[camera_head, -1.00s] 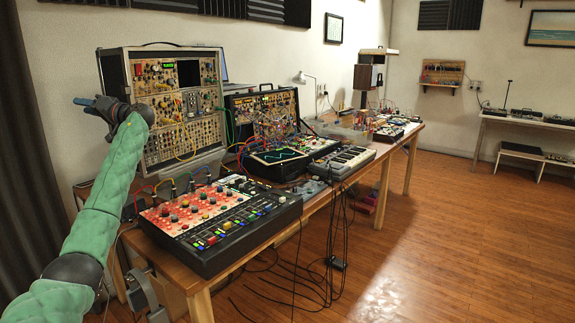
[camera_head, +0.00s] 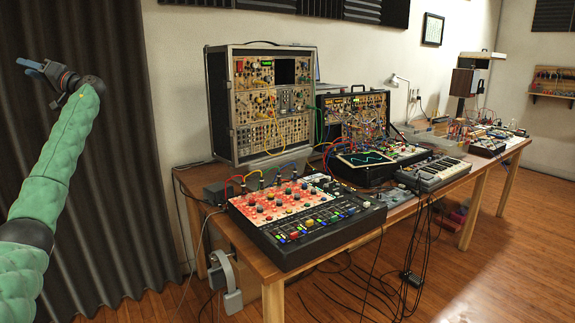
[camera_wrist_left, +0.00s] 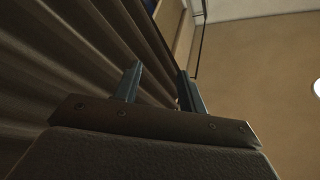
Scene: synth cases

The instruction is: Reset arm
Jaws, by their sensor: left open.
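My left arm, in a green padded sleeve, rises along the left edge of the head view. My left gripper (camera_head: 33,69) is at its raised end, in front of the dark curtain and well left of the table. In the left wrist view its two blue-grey fingers (camera_wrist_left: 158,88) stand apart with nothing between them. The gripper is open and empty. My right gripper is not in view.
Dark curtains (camera_head: 100,180) hang behind my arm. Cables hang under the table. The floor at right is clear.

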